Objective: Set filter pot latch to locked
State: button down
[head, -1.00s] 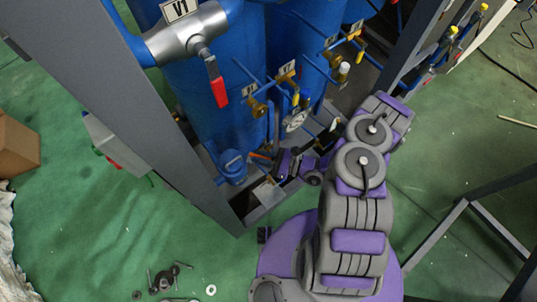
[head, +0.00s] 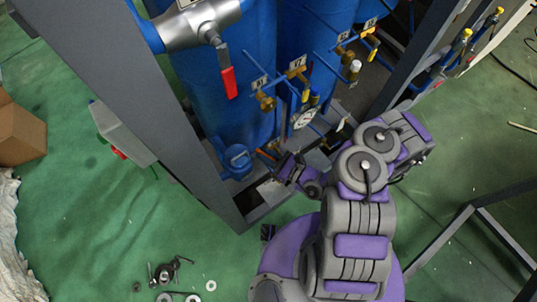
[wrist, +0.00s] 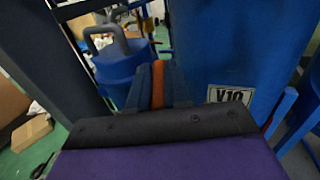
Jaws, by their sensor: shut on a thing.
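The filter pot (head: 238,163) is a small blue cylinder with a looped handle on its lid. It stands at the foot of a large blue tank, inside the grey frame corner. In the wrist view the pot (wrist: 115,70) is at upper left, just beyond my fingers. My gripper (head: 274,160) is low beside the pot, on its right. In the wrist view my gripper (wrist: 158,88) is shut on an orange strip (wrist: 158,75), which looks like the latch lever. Its attachment to the pot and the latch's locked state cannot be made out.
A large blue tank (wrist: 225,45) labelled V10 stands close on the right in the wrist view. The grey frame post (head: 110,90) and valves with a gauge (head: 303,118) crowd the area. Loose hardware (head: 168,275) lies on the open green floor.

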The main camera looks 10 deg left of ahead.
jog(key=shift+r, duration=0.15)
jog(key=c, duration=1.5)
grip_release()
jog(key=shift+w, duration=0.1)
jog(key=shift+o, duration=0.7)
jog(key=shift+w+a, duration=0.1)
jog(key=shift+a, duration=0.15)
jog(key=shift+o, duration=1.4)
jog(key=shift+a, duration=0.1)
jog(key=shift+f, duration=0.2)
jog(key=shift+d, duration=0.3)
jog(key=shift+s+d, duration=0.25)
jog(key=shift+d, duration=0.2)
jog(key=p+v, duration=0.5)
jog(key=v, duration=1.1)
jog(key=shift+d, duration=0.1)
